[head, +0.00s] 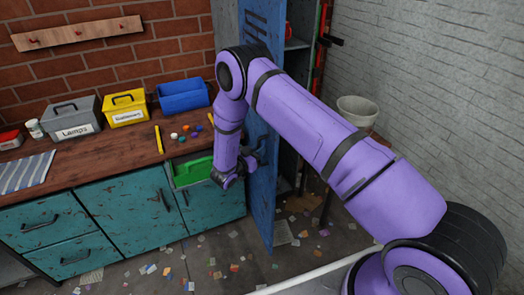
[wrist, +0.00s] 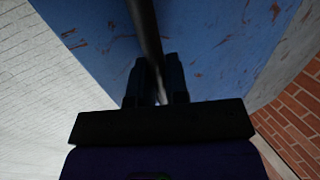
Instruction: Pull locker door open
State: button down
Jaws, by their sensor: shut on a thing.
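The blue locker door (head: 262,170) stands swung open in the head view, seen nearly edge-on, with vent slots near its top. Its scuffed blue face also fills the upper middle of the wrist view (wrist: 215,45). My gripper (wrist: 158,90) is shut on the dark bar handle (wrist: 146,30) of the door. In the head view my gripper (head: 245,168) is at the door's left side, at about mid height. The grey locker interior (head: 290,100) shows to the right of the door, partly hidden by my purple arm.
A wooden workbench (head: 95,165) with teal drawers stands at the left. It bears a grey box (head: 72,118), a yellow box (head: 125,108) and a blue bin (head: 183,96). A pale bin (head: 357,112) stands at the right by the white wall. Scraps litter the floor.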

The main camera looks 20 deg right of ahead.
jog(key=shift+w+r, duration=0.1)
jog(key=shift+w, duration=0.1)
jog(key=c, duration=1.1)
grip_release()
jog(key=shift+c, duration=0.2)
jog(key=v, duration=1)
jog(key=shift+s+a, duration=0.25)
jog(key=shift+a, duration=0.05)
